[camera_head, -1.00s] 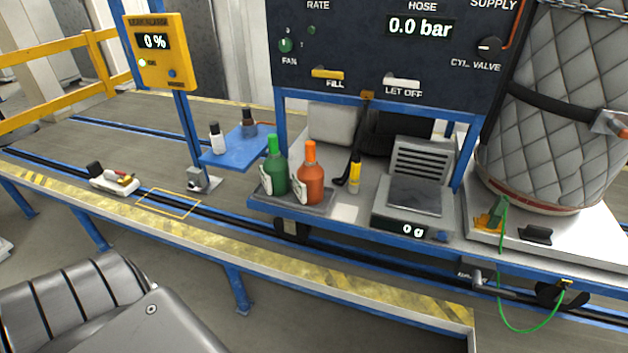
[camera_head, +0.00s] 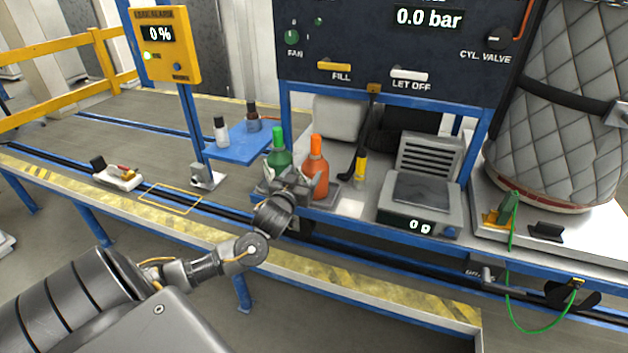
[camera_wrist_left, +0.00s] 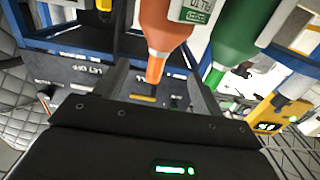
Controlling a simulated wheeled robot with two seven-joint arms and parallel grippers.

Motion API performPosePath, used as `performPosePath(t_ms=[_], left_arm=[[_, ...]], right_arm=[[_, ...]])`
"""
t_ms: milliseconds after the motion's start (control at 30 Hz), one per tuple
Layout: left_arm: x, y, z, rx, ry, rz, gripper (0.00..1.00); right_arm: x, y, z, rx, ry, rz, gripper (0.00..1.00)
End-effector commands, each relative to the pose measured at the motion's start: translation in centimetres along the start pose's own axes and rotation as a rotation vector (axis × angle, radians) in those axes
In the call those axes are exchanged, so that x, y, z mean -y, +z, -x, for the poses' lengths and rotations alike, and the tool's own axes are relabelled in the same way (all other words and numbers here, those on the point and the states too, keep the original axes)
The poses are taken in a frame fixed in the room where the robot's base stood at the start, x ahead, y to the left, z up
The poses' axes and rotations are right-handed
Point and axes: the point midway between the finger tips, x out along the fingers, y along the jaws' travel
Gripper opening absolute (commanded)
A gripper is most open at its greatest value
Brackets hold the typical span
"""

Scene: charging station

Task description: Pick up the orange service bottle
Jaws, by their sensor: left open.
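The orange service bottle (camera_head: 317,170) stands upright on a tray on the cart shelf, just right of the green bottle (camera_head: 277,153). My left gripper (camera_head: 298,183) is at the front of the two bottles and hides the lower part of the green one. In the left wrist view the orange bottle (camera_wrist_left: 166,30) appears upside down, its neck between the spread fingers of my left gripper (camera_wrist_left: 155,85). I cannot tell whether they touch it. The green bottle (camera_wrist_left: 233,45) is just right of the fingers there. My right gripper is not in view.
A scale (camera_head: 420,205) reading 0 g sits right of the bottles, with a black and yellow tool (camera_head: 360,165) between. A blue side shelf (camera_head: 238,144) holds two small bottles at left. A striped rail (camera_head: 350,284) runs in front. A quilted cylinder (camera_head: 560,110) stands at right.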

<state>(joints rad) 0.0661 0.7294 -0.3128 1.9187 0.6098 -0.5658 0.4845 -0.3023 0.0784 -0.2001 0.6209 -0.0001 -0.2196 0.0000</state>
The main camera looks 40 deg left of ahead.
Motion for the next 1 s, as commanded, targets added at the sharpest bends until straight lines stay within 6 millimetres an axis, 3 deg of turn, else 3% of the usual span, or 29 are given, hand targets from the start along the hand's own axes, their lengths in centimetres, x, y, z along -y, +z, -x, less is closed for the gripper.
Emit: performPosePath(t_ms=[167, 500, 767, 1000], left_arm=[[-0.1, -0.3, -0.7, -0.005, 0.0, 0.001, 0.69], [0.0, -0.2, -5.3, -0.003, 0.0, 0.0, 0.69], [0.0, -0.2, -6.2, -0.003, 0.0, 0.001, 0.69], [0.1, -0.1, -9.4, -0.003, -0.001, 0.001, 0.69]], right_arm=[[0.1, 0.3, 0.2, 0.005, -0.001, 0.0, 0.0], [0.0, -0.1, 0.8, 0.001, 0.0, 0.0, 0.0], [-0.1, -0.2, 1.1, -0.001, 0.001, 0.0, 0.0], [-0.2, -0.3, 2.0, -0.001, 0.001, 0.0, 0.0]])
